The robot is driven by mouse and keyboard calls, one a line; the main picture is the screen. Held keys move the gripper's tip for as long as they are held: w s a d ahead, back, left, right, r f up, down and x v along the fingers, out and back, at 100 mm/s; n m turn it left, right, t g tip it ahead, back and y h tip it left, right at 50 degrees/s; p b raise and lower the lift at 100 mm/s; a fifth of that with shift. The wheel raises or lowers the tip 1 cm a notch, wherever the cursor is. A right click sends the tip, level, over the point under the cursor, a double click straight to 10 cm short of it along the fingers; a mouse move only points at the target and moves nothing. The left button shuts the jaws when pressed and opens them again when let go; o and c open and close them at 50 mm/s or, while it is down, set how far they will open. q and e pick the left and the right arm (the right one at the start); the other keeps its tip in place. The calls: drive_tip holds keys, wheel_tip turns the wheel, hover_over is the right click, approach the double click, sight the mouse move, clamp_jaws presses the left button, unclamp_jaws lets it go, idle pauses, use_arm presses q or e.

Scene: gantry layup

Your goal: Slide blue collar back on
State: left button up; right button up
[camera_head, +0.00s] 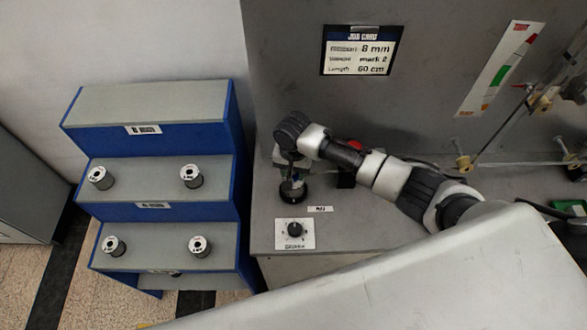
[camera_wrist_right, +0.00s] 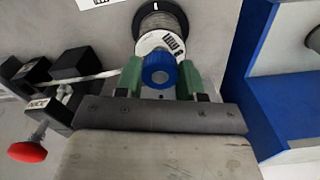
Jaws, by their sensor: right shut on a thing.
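The blue collar (camera_wrist_right: 159,70) is a ribbed ring with a grey centre. In the right wrist view it sits between the green fingers of my right gripper (camera_wrist_right: 160,77), which is shut on it. Just beyond it is a spool (camera_wrist_right: 162,20) with a white labelled face and dark windings. The collar is close in front of that face; I cannot tell whether they touch. In the head view my right gripper (camera_head: 292,174) points down over a dark round part on the bench, and the collar is mostly hidden. My left gripper is not in view.
A blue stepped rack (camera_head: 150,157) with several small spools stands left of the grey bench (camera_head: 345,228). A dial (camera_head: 295,230) is near the bench's front edge. A red knob (camera_wrist_right: 27,151) and black blocks (camera_wrist_right: 80,64) lie left of my gripper in the wrist view.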

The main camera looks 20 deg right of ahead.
drive_tip(key=shift+f+b, duration=0.55)
drive_tip(key=shift+f, duration=0.4)
drive_tip(key=o, duration=1)
drive_tip(key=shift+r, duration=0.15)
wheel_tip(320, 180, up, 11)
drive_tip(key=shift+f+b, duration=0.2)
drive_tip(key=shift+b, duration=0.8)
